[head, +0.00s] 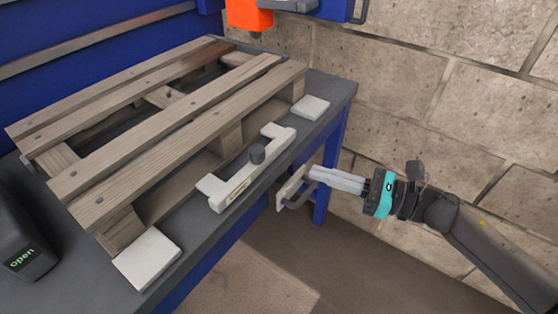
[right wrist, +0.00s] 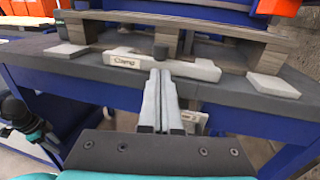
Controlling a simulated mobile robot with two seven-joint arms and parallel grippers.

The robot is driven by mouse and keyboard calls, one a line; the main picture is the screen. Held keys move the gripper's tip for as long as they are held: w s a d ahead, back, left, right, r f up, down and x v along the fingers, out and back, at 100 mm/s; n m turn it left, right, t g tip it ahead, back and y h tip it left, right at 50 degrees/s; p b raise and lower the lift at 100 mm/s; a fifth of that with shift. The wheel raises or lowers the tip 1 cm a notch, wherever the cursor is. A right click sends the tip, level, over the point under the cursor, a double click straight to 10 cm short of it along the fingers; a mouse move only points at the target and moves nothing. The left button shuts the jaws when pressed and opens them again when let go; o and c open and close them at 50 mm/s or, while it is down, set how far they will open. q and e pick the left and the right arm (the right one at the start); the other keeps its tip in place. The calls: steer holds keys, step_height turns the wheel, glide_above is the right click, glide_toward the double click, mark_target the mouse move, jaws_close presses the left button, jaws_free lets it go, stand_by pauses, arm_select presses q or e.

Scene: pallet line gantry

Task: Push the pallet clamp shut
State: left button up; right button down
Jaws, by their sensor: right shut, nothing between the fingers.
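The pallet clamp (head: 245,172) is a white bracket with a dark round knob, lying on the dark table top along the near side of the wooden pallet (head: 150,125). A gap shows between its bar and the pallet. It also shows in the right wrist view (right wrist: 190,68), marked "Clamp", ahead of the fingertips. My right gripper (head: 313,173) is shut and empty, off the table's near edge and right of the clamp, apart from it in the head view. The right wrist view shows its closed fingers (right wrist: 160,76) pointing at the clamp. My left gripper's fingers are not visible.
A dark display (head: 22,258) at the left reads "Open". White pads (head: 147,258) and (head: 311,107) flank the clamp. A pale plate with a dark handle (head: 291,190) is below the table edge by my right gripper. A block wall (head: 440,100) stands at the right.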

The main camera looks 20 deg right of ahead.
mark_target(261, 151)
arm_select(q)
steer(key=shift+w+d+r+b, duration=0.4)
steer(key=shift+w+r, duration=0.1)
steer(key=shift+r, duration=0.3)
arm_select(e)
steer(key=x, duration=0.9)
steer(key=shift+w+a, duration=0.15)
steer(key=shift+w+a, duration=0.3)
steer(key=shift+w, duration=0.1)
steer(key=x, duration=0.3)
steer(key=shift+w+d, duration=0.1)
steer(key=shift+w, duration=0.3)
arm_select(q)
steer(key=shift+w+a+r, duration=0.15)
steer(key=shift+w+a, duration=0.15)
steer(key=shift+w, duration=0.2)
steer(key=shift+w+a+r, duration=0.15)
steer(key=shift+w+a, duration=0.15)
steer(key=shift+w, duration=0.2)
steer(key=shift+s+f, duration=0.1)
